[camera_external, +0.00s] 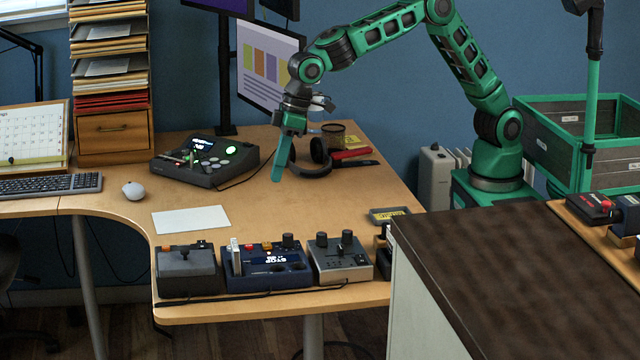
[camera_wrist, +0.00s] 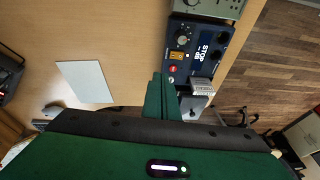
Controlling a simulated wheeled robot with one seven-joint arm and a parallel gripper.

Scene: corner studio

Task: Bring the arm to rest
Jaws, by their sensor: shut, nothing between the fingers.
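My green arm (camera_external: 462,60) reaches from the right over the corner desk, bent high in the middle. My gripper (camera_external: 277,178) points down above the desk, with its fingers together and nothing held. In the wrist view my gripper (camera_wrist: 161,76) shows as two green fingers side by side, seen against the blue control box (camera_wrist: 193,48), whose display reads STOP. In the external view this blue control box (camera_external: 268,284) stands at the desk's front edge, nearer the camera than my gripper and apart from it.
A black console (camera_external: 205,163) with a lit green button is left of my gripper. Headphones (camera_external: 313,168) and a wire cup (camera_external: 333,134) are close by. A white sheet (camera_external: 190,220) lies on the desk (camera_external: 330,215). Grey boxes (camera_external: 187,272) (camera_external: 341,262) flank the blue one. A dark-topped counter (camera_external: 500,280) stands front right.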

